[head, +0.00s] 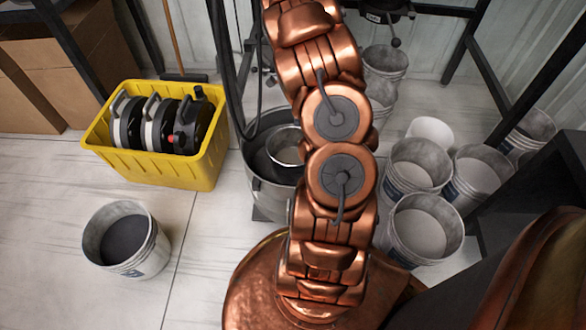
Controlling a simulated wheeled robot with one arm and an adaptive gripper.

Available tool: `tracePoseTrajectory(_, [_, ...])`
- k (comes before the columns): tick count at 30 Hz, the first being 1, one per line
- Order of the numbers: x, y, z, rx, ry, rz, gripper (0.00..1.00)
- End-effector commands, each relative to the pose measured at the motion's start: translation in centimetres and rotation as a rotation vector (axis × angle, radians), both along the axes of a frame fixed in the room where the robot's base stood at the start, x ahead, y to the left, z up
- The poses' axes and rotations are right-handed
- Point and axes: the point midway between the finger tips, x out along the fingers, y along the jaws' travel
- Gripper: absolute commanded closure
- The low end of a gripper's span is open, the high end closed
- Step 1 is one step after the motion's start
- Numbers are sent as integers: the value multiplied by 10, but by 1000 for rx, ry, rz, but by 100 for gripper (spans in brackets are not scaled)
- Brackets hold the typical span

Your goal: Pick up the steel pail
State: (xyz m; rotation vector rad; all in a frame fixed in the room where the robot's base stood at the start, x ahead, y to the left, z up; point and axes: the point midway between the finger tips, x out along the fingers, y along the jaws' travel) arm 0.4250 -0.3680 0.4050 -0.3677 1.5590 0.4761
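A small shiny steel vessel (282,152), which looks like the steel pail, sits in or over the mouth of a large grey metal-looking container (266,199). Both stand left of the middle, and my copper arm covers their right side. I cannot tell what the small vessel rests on. My arm rises through the middle of the head view and leaves at the top edge. My gripper is out of view, so its place relative to the pail cannot be seen.
A yellow crate (190,172) with several black-and-white discs stands at left. A white bucket with dark contents (148,262) stands in front of it. Several white buckets (430,244) crowd the right. Dark metal posts (480,72) rise behind. Light floor (45,190) is clear at far left.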

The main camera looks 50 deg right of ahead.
Motion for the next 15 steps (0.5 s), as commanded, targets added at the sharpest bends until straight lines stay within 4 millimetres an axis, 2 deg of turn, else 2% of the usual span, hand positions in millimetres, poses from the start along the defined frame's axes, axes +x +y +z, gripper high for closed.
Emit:
tracePoseTrajectory(1, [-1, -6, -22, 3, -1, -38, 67])
tracePoseTrajectory(3, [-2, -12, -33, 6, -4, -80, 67])
tracePoseTrajectory(15, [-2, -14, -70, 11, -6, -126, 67])
